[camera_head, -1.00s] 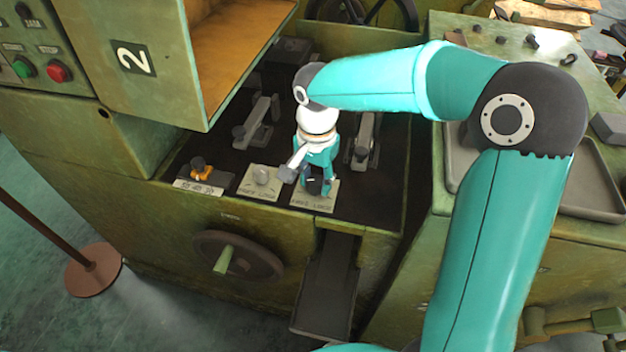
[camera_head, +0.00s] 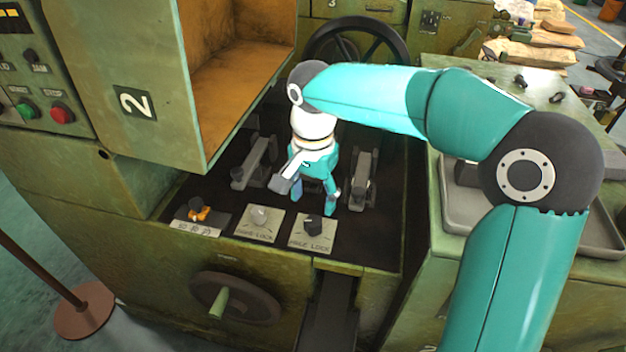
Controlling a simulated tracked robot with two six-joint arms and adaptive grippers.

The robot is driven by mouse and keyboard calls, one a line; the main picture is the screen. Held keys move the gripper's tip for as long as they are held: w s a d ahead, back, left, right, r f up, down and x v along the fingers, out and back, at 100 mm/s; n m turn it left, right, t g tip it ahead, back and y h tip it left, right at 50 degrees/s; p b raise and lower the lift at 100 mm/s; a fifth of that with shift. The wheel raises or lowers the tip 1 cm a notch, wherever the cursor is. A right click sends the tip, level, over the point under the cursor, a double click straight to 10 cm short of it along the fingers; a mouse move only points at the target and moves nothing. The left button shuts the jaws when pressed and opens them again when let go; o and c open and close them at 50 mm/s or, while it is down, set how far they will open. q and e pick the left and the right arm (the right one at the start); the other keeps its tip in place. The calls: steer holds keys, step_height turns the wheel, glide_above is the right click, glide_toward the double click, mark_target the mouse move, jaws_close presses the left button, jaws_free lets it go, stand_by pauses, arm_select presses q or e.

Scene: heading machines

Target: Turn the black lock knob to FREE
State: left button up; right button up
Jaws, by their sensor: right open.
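The black lock knob (camera_head: 313,222) sits on a pale label plate (camera_head: 314,241) at the front of the dark machine deck. The lettering on the plate is too small to read surely. My right gripper (camera_head: 314,203) is open, with its fingers pointing down above and behind the black knob, apart from it. Nothing is between its fingers. My left gripper is out of view.
A light grey knob (camera_head: 261,214) on its own plate and an orange knob (camera_head: 199,211) stand left of the black knob. Metal levers (camera_head: 254,163) (camera_head: 361,184) flank my gripper. A handwheel (camera_head: 236,298) is on the front face. A green cabinet (camera_head: 135,75) overhangs at left.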

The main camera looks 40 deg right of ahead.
mark_target(313, 221)
steer(key=shift+r, duration=2.2)
